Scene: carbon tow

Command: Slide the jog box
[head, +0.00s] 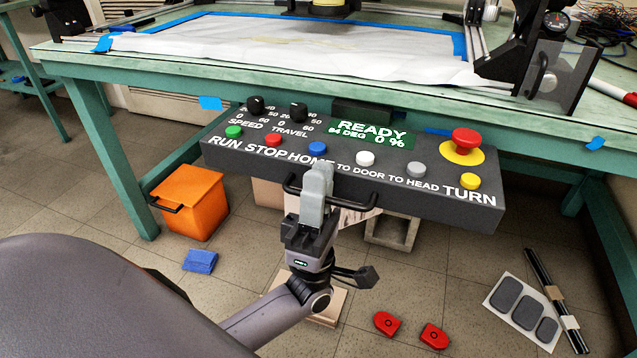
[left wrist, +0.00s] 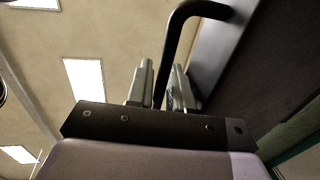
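The jog box (head: 345,160) is a long dark grey panel under the front of the bench. It has knobs, coloured buttons, a green READY display (head: 368,134) and a red mushroom button (head: 466,140) on a yellow ring. A black bar handle (head: 358,207) runs along its lower front face. My left gripper (head: 318,180) is at the left part of this handle. In the left wrist view the handle (left wrist: 178,35) passes between the two fingers (left wrist: 160,85), which look closed on it. The fingers hide part of the handle in the head view. My right gripper is not in view.
The green bench (head: 290,72) carries white sheeting edged with blue tape. Below are an orange bin (head: 190,202), a blue cloth (head: 200,261), red pieces (head: 386,323), a card with grey pads (head: 522,310) and dark rods (head: 556,298). Floor space in front is partly clear.

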